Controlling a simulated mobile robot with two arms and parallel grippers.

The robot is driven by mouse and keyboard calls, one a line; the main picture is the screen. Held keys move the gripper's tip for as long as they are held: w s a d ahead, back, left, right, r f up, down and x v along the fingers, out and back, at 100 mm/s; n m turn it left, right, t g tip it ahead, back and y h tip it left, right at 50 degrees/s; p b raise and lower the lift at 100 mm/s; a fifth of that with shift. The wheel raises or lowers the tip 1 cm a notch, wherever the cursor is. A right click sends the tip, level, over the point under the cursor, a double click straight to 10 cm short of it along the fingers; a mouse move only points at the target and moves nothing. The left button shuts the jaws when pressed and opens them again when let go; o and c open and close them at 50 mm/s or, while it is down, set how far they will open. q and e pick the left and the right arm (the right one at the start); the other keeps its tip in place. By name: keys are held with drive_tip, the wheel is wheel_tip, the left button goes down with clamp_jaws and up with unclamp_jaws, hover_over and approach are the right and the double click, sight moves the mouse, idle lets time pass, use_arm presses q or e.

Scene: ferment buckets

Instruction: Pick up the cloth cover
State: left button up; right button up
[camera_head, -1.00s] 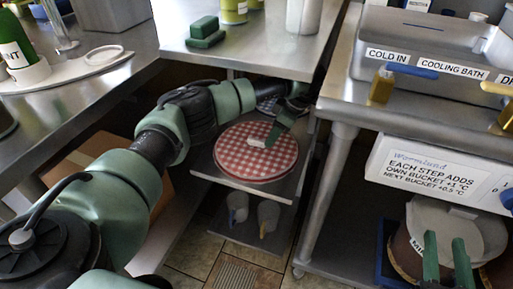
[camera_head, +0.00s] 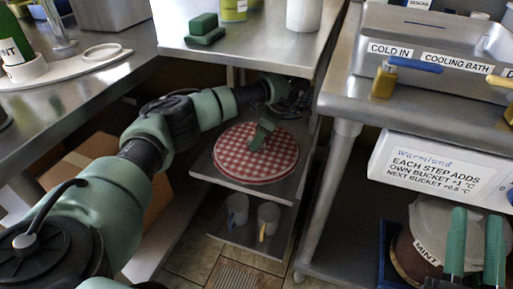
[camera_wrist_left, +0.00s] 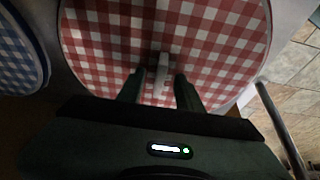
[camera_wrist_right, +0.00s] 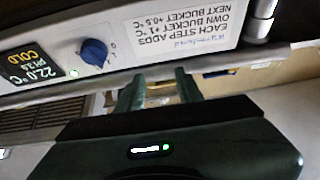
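The round red-and-white checked cloth cover (camera_head: 232,160) lies flat on the middle shelf under the steel table; it also fills much of the left wrist view (camera_wrist_left: 100,50). A pale upright tab (camera_wrist_left: 161,72) stands on it. My left gripper (camera_head: 260,140) is down at the cover. In the left wrist view its fingers (camera_wrist_left: 159,92) are apart, with the tab between them and gaps showing on both sides. A blue-and-white checked cover (camera_wrist_left: 20,50) lies to the left. My right gripper (camera_head: 474,245) is open and empty, above or near the MINT bucket (camera_head: 422,247).
A steel table leg (camera_head: 332,195) and the table with the cooling bath (camera_head: 445,60) stand to the right. Two grey jugs (camera_head: 268,216) stand on the lower shelf. A green block (camera_head: 204,30) sits on the tabletop above the cover.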

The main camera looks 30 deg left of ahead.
use_arm(q)
clamp_jaws()
